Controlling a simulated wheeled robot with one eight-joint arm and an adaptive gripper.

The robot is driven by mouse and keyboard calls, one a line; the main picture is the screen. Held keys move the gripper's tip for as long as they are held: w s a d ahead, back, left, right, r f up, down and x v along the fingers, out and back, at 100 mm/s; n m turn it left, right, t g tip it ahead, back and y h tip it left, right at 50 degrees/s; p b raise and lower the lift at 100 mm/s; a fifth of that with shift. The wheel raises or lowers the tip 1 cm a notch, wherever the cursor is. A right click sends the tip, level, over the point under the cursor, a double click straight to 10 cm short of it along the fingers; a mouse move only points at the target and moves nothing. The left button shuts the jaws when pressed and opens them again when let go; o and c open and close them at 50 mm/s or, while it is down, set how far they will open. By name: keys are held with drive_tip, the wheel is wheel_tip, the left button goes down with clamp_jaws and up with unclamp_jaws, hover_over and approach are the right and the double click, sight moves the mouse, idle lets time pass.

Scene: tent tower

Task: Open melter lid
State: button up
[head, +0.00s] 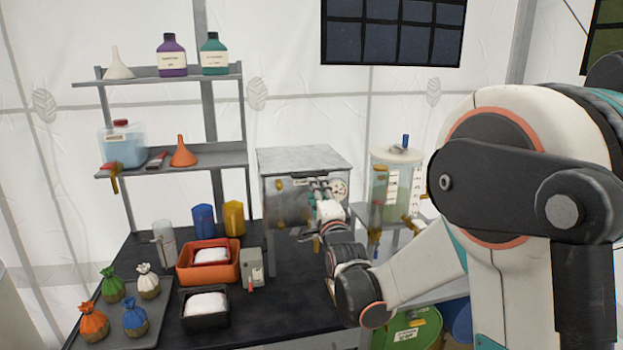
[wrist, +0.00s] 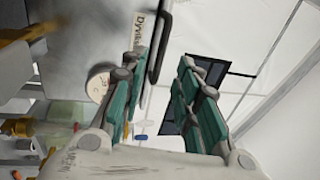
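The melter (head: 290,215) is a grey metal box on the dark bench, with a flat lid (head: 305,159) lying level and shut on top. My gripper (head: 322,190) is in front of the melter's upper right front, near a round dial (head: 341,188). In the wrist view my gripper (wrist: 165,90) has its two green-padded fingers spread apart with nothing between the pads. A black bar handle (wrist: 158,50) on the grey melter face (wrist: 90,40) shows just beyond the left finger; I cannot tell if they touch. A white dial (wrist: 98,87) is beside that finger.
A clear tank (head: 397,180) stands on a small stand right of the melter. An orange tray (head: 232,272), a grey box (head: 252,268) and a black tray (head: 204,322) stand on the bench to the left. Shelves (head: 170,160) with bottles and funnels rise behind.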

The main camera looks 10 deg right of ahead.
sight(311, 176)
drive_tip(key=w, duration=0.2)
drive_tip(key=w+r, duration=0.1)
drive_tip(key=w, duration=0.2)
drive_tip(key=w+b, duration=0.1)
drive_tip(key=w, duration=0.2)
drive_tip(key=shift+r, duration=0.25)
clamp_jaws()
